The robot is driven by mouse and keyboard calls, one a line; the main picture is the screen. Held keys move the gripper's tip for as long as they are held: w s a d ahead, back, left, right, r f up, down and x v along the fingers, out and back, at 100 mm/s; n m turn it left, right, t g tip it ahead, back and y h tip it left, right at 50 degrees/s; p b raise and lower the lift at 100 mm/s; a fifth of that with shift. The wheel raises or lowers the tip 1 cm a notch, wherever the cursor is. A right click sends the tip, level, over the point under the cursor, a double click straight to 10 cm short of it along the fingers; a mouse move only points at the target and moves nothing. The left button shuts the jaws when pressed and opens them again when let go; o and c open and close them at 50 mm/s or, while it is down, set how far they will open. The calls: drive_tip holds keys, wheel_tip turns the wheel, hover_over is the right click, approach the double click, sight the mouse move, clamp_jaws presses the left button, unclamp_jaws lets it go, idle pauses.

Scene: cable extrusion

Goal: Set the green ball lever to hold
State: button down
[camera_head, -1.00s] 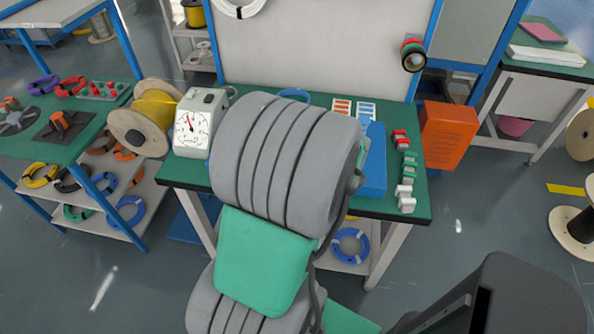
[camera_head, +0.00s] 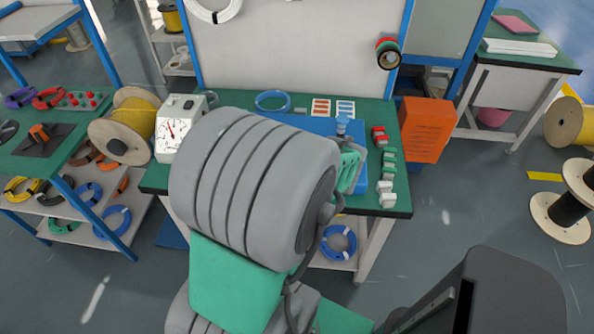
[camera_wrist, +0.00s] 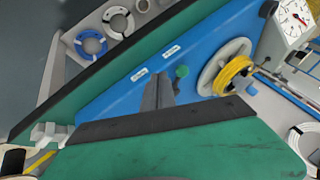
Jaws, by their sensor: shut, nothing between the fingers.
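The green ball (camera_wrist: 182,71) of the lever shows in the wrist view, on a blue panel (camera_wrist: 120,102) with two small white labels. The labels are too small to read, so I cannot tell which setting the lever is at. My gripper (camera_wrist: 158,80) is shut and empty, its grey fingertips just left of the ball. I cannot tell whether they touch it. In the head view my arm hides the ball and most of the blue panel (camera_head: 305,125).
A spool with yellow cable (camera_wrist: 236,76) sits right of the ball, and a white dial gauge (camera_wrist: 293,18) is beyond it. Red, green and white blocks (camera_head: 386,170) line the bench's right side. An orange bin (camera_head: 427,128) stands beside the bench.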

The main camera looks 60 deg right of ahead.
drive_tip(key=w+a+v, duration=0.1)
drive_tip(key=v, duration=0.7)
drive_tip(key=shift+w+a+r, duration=0.15)
drive_tip(key=shift+w+r, duration=0.05)
drive_tip(key=w+a+n+g+y, duration=0.1)
drive_tip(key=w+a+n+y, duration=0.2)
drive_tip(key=w+a+n, duration=0.8)
drive_tip(key=w+a+n+g+y, duration=0.1)
drive_tip(key=w+a+n, duration=0.15)
drive_tip(key=a, duration=0.95)
drive_tip(key=w+a+n+g, duration=0.15)
drive_tip(key=a+n, duration=0.25)
drive_tip(key=a, duration=0.7)
drive_tip(key=shift+t, duration=0.75)
drive_tip(key=r, duration=0.1)
drive_tip(key=w+r, duration=0.1)
drive_tip(key=r, duration=0.1)
drive_tip(key=w+r, duration=0.1)
drive_tip(key=shift+w+d+r, duration=0.1)
drive_tip(key=shift+d+r, duration=0.15)
drive_tip(key=shift+d, duration=0.05)
